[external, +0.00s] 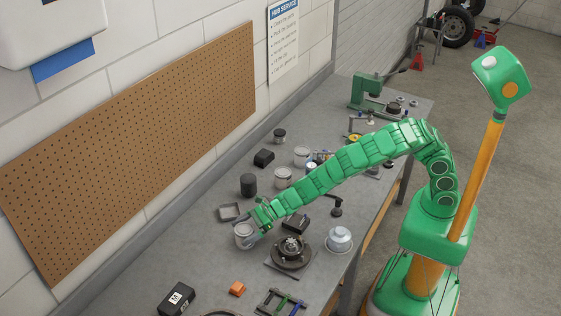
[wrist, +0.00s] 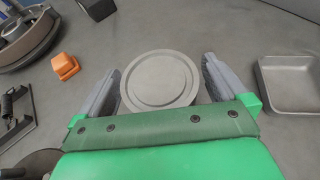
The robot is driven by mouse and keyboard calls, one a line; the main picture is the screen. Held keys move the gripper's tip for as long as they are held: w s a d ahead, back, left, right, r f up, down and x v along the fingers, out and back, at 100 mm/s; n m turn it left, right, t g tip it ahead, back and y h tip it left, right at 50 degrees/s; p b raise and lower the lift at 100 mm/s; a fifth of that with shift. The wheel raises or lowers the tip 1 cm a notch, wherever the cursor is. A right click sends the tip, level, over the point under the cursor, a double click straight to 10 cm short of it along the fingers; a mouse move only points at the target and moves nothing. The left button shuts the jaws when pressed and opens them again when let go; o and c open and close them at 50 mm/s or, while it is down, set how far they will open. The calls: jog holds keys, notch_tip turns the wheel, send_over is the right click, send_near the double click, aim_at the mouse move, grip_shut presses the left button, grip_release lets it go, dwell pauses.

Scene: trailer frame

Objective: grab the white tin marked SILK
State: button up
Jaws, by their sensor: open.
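A pale, round tin (external: 244,234) stands upright on the grey workbench, near the wall side. No SILK marking is readable on it. In the wrist view its flat grey lid (wrist: 160,80) shows from above, and its side is hidden. My gripper (external: 256,222) is at this tin, and in the wrist view its open fingers (wrist: 161,77) stand on either side of the lid. A narrow gap seems to show on the right; I cannot tell whether the left finger touches. Other pale tins (external: 283,177) stand farther along the bench, their labels unreadable.
A shallow tray (external: 229,205) lies close beside the tin. A hub with a disc (external: 291,253), a silver domed can (external: 339,240), an orange block (external: 237,288) and a black box marked M (external: 177,298) are nearby.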

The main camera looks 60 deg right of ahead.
aim_at(245, 229)
jog(key=c, duration=1.2)
jog(key=shift+o, duration=0.2)
jog(key=shift+r, duration=0.1)
jog(key=shift+s+d+r, duration=0.1)
jog(key=shift+s+r, duration=0.05)
jog(key=shift+r, duration=1.6)
jog(key=s+d+r, duration=0.8)
jog(key=s+r, duration=0.1)
jog(key=s, duration=0.1)
jog(key=shift+s+d+r, duration=0.2)
jog(key=shift+s+d, duration=0.05)
jog(key=shift+d, duration=0.1)
